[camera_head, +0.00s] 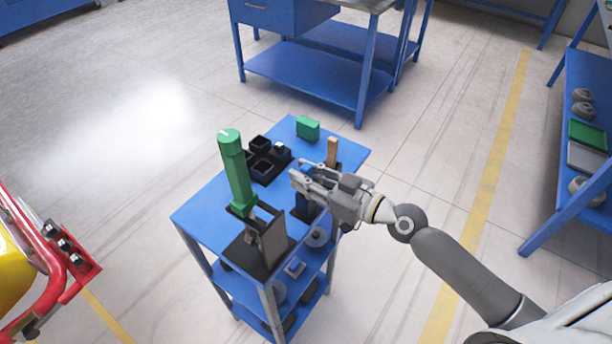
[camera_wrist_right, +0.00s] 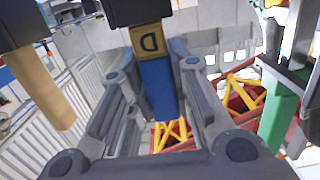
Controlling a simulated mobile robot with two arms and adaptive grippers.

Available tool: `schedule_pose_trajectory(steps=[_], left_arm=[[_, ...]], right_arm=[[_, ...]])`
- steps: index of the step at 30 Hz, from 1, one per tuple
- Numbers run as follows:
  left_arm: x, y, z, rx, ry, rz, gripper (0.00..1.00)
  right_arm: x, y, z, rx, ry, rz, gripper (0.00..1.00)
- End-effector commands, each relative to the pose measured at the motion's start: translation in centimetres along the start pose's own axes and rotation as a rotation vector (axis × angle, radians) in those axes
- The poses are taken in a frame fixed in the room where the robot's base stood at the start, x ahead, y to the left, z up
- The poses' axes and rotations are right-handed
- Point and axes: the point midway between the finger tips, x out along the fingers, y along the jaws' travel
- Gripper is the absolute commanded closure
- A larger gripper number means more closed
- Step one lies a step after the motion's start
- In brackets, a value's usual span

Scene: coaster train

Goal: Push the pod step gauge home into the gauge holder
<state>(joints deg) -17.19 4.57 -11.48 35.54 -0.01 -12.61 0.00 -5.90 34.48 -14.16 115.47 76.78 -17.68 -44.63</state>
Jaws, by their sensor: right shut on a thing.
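A blue piece with a tan band lettered D, which I take for the pod step gauge (camera_wrist_right: 157,85), sits between the fingers of my right gripper (camera_wrist_right: 155,75). My right gripper is shut on it. In the wrist view the tan end meets a black block, likely the gauge holder (camera_wrist_right: 150,10). How deep the gauge sits in it is hidden. In the head view my right gripper (camera_head: 299,177) is over the table's right side, with the dark holder (camera_head: 304,208) below it. The gauge itself is mostly hidden there by the fingers. My left gripper is not in view.
A tall green tool (camera_head: 236,170) stands left of the gripper in a black stand, beside a grey plate (camera_head: 273,241). A tan bar (camera_head: 332,150) stands upright behind the gripper. Black bins (camera_head: 262,168) and a green block (camera_head: 307,127) are farther back on the blue table (camera_head: 205,208).

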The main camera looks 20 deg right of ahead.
Motion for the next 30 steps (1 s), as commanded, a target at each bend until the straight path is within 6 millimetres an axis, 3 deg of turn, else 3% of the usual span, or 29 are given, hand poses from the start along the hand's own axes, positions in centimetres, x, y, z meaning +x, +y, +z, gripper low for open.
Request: schedule_pose_trajectory(steps=[9, 10, 15, 22, 30], left_arm=[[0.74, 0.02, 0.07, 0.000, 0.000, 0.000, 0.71], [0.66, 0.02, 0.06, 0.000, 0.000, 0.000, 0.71], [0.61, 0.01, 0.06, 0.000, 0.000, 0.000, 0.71], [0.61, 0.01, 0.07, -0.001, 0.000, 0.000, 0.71], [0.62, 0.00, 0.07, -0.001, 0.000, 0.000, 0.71]], right_arm=[[0.06, 0.01, 0.60, -0.001, 0.002, 0.000, 1.00], [0.06, 0.01, 0.51, -0.001, 0.002, 0.000, 0.77], [0.05, 0.00, 0.49, -0.001, 0.001, 0.000, 0.55], [0.05, 0.00, 0.53, -0.001, 0.000, 0.000, 0.55], [0.04, -0.01, 0.59, 0.000, -0.001, 0.000, 0.21]])
